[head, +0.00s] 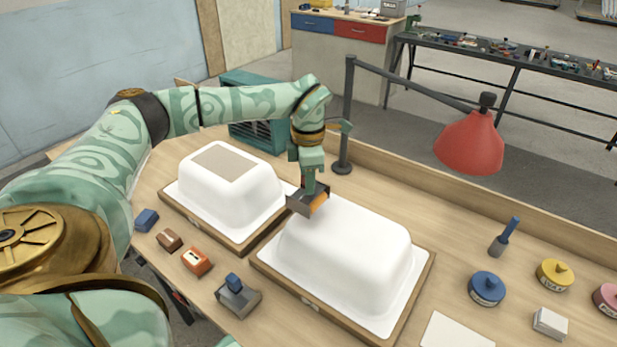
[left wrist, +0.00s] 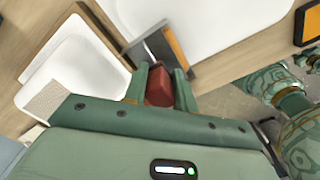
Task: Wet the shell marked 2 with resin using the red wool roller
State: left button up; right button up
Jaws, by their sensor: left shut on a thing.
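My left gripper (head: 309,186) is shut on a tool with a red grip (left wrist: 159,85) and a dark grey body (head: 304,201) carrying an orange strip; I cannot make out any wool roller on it. The tool is at the back left corner of the right-hand white shell (head: 350,245); I cannot tell whether it touches. This shell lies upturned on a wooden-edged board, plain white all over. The left-hand white shell (head: 250,190) has a beige patch on top. The small labels on the board edges are too small to read. My right gripper is not in view.
A grey tool with a blue grip (head: 237,296) and small blue, brown and orange blocks (head: 196,261) lie at the front left. Blue (head: 487,288) and yellow (head: 555,274) lidded pots stand at the right. A red lamp (head: 470,142) overhangs the bench's back.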

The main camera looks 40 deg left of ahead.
pick_arm(q)
jog(key=shift+f+b, duration=0.35)
jog(key=shift+f, duration=1.15)
jog(key=shift+p, duration=0.45)
dwell(1.2)
jog(key=shift+d, duration=0.15)
